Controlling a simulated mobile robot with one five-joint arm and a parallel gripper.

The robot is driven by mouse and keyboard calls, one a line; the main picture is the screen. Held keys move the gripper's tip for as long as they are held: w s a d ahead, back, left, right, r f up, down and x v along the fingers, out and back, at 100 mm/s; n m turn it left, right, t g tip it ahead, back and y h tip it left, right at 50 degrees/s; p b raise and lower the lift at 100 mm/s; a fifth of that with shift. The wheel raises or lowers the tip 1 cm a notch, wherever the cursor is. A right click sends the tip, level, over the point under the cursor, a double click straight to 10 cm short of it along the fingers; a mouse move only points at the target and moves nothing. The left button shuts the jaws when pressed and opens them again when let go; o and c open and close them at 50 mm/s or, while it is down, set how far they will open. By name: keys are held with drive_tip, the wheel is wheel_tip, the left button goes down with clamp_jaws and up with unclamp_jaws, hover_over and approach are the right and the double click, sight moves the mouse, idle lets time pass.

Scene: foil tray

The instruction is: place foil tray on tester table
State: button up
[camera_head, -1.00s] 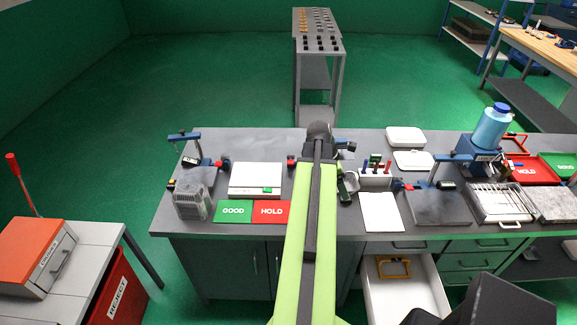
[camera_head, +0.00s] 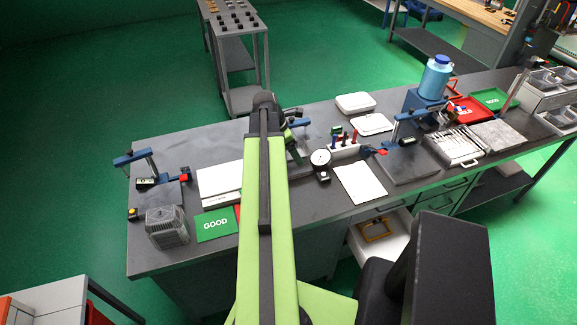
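My green arm reaches forward over the long grey table (camera_head: 160,265). I cannot tell whether this is the tester table. My gripper (camera_head: 265,100) is at the arm's dark far end near the table's back edge. Its fingers are hidden behind the arm, so its opening and anything in it do not show. No foil tray is clearly recognisable. Grey shallow trays (camera_head: 543,81) sit in a rack at the far right, too small to identify, well away from my gripper.
Near the arm are a dial gauge (camera_head: 320,158), a white sheet (camera_head: 358,183), a green GOOD card (camera_head: 216,224) and a grey finned block (camera_head: 166,227). A blue bottle (camera_head: 435,78) stands at right. An open drawer (camera_head: 379,235) juts out in front.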

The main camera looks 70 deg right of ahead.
drive_tip(key=s+d+f+b, duration=0.2)
drive_tip(key=s+d, duration=0.5)
drive_tip(key=d, duration=0.5)
drive_tip(key=w+a+f+b, duration=0.1)
drive_tip(key=w+f+b, duration=0.1)
drive_tip(key=w, duration=0.1)
drive_tip(key=w+a+f+b, duration=0.1)
drive_tip(key=w+f+b, duration=0.1)
drive_tip(key=w, duration=0.2)
drive_tip(key=w+a+f+b, duration=0.1)
drive_tip(key=w+f+b, duration=0.1)
drive_tip(key=w+f, duration=0.1)
drive_tip(key=shift+w+a+b, duration=0.2)
drive_tip(key=shift+a+b, duration=0.15)
drive_tip(key=shift+w+a+f, duration=0.15)
drive_tip(key=shift+w+a, duration=0.05)
drive_tip(key=shift+w, duration=0.25)
wheel_tip(320, 180, down, 4)
drive_tip(key=b, duration=0.4)
drive_tip(key=shift+f+b, duration=0.2)
drive_tip(key=shift+b, duration=0.1)
drive_tip(key=o, duration=1.1)
drive_tip(key=shift+r, duration=0.1)
drive_tip(key=shift+o, duration=0.2)
drive_tip(key=shift+r, duration=0.1)
